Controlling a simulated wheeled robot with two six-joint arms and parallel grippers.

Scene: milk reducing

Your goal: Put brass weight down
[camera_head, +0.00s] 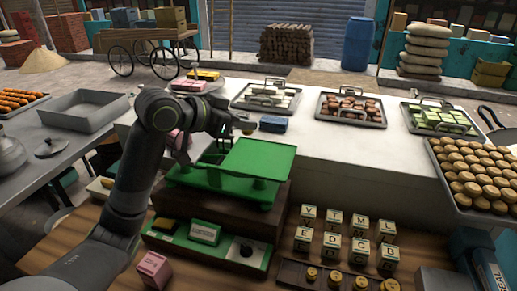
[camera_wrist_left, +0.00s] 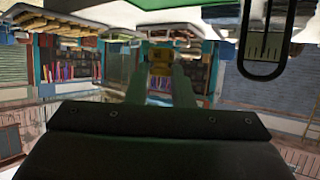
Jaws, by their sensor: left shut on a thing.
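My left gripper (camera_head: 238,127) is shut on a small brass weight (camera_head: 247,131), above the far side of the green balance scale (camera_head: 258,158). In the left wrist view the brass weight (camera_wrist_left: 161,58) shows as a yellow block between the pale fingertips (camera_wrist_left: 160,75). The weight appears apart from the scale's flat green pan. The scale stands on a dark wooden base, partly hidden by my left arm. More brass weights (camera_head: 334,278) sit in a dark wooden rack at the front.
Lettered cubes (camera_head: 331,242) stand in two rows right of the scale. A pink cube (camera_head: 153,269) lies in front left. Trays of sweets (camera_head: 351,107) line the white counter (camera_head: 345,146) behind. A tray of round cookies (camera_head: 475,180) is at right. The counter's middle is clear.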

